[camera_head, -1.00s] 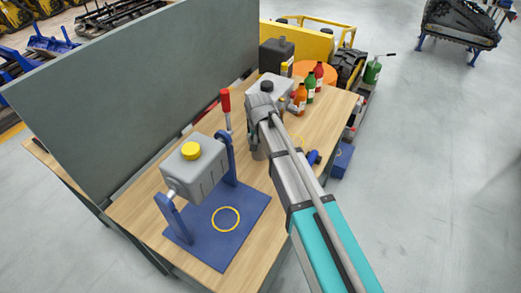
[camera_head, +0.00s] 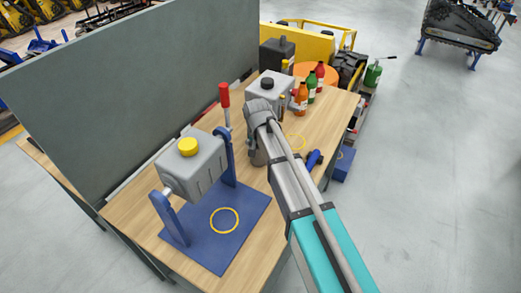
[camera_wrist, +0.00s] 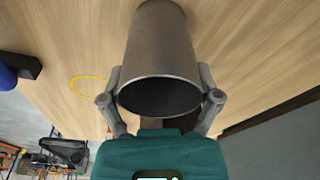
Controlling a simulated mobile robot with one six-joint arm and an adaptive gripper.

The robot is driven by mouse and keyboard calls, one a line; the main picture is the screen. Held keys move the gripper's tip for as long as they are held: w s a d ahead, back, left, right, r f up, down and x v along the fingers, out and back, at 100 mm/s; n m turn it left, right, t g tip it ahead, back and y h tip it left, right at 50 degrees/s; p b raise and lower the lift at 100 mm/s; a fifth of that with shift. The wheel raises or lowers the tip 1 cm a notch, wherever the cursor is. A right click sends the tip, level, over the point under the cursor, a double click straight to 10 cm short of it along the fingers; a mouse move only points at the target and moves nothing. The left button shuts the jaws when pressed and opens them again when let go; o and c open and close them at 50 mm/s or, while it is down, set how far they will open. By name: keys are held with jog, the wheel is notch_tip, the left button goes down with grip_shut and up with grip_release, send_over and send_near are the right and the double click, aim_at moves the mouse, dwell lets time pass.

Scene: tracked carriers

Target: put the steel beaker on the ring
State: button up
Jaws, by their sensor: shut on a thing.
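The steel beaker (camera_wrist: 158,45) is between my gripper's two fingers (camera_wrist: 160,98) in the wrist view, its dark open mouth towards the camera. My gripper is shut on it. In the head view the beaker (camera_head: 258,157) shows only in part below my gripper (camera_head: 258,135); my arm hides the rest. I cannot tell whether its base touches the table. A yellow ring (camera_head: 304,141) is marked on the wood just right of my gripper; the wrist view shows it (camera_wrist: 75,92) left of the beaker. Another yellow ring (camera_head: 238,222) is on the blue base plate.
A grey canister with a yellow cap (camera_head: 188,147) hangs in a blue stand (camera_head: 226,248) on the left of the table. A red-handled lever (camera_head: 224,97) rises beside it. A grey canister (camera_head: 283,83) and several bottles (camera_head: 301,96) stand behind. A tall grey panel (camera_head: 130,90) borders the table.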

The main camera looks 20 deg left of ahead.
jog(key=shift+f, duration=0.15)
jog(key=o, duration=1)
jog(key=shift+r, duration=0.2)
jog(key=r+p, duration=0.4)
jog(key=s+r+p, duration=0.1)
jog(key=r+p, duration=0.6)
jog(key=p, duration=0.1)
jog(key=shift+s+d+r, duration=0.25)
jog(key=shift+s+r, duration=0.1)
jog(key=shift+r, duration=0.05)
dwell(0.6)
jog(key=shift+d, duration=0.15)
